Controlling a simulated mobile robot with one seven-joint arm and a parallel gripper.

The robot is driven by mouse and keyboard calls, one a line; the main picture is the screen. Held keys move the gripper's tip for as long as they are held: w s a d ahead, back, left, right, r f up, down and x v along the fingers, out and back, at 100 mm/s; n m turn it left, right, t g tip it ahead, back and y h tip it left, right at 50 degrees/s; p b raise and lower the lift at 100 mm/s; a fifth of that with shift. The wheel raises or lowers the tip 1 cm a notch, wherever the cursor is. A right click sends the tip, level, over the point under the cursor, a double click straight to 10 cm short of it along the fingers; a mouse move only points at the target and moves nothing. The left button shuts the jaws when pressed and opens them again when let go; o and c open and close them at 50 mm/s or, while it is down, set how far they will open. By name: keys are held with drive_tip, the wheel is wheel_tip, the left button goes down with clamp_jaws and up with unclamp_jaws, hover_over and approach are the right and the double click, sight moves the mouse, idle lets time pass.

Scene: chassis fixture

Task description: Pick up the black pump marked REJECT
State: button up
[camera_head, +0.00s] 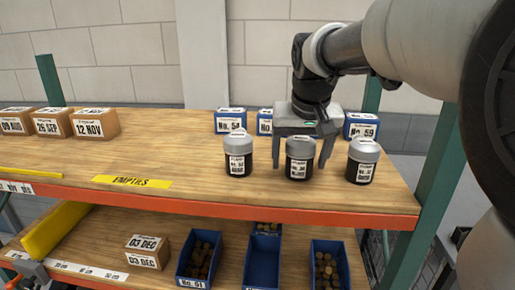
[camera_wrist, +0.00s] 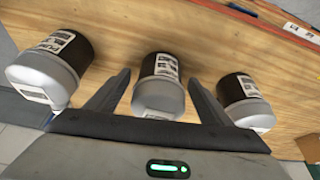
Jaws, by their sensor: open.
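Three black pumps with grey tops stand in a row on the upper shelf: a left pump (camera_head: 238,157), a middle pump (camera_head: 299,160) and a right pump (camera_head: 362,162). Each has a white label, but the print is too small for me to tell which says REJECT. My gripper (camera_head: 300,163) is open, with one finger on each side of the middle pump. In the wrist view, the middle pump (camera_wrist: 160,92) stands between the spread fingers of my gripper (camera_wrist: 159,78), with a visible gap on each side. Parts of the other two pumps show outside the fingers.
Blue numbered boxes (camera_head: 230,120) stand behind the pumps, partly hidden by my gripper. Cardboard date boxes (camera_head: 95,123) stand at the left. The shelf (camera_head: 190,150) is bare between. A yellow EMPTIES strip (camera_head: 131,182) lies near the orange front edge.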

drive_tip(key=shift+w+f, duration=0.2)
drive_tip(key=shift+f, duration=0.25)
drive_tip(key=shift+r, duration=0.1)
drive_tip(key=c, duration=1.6)
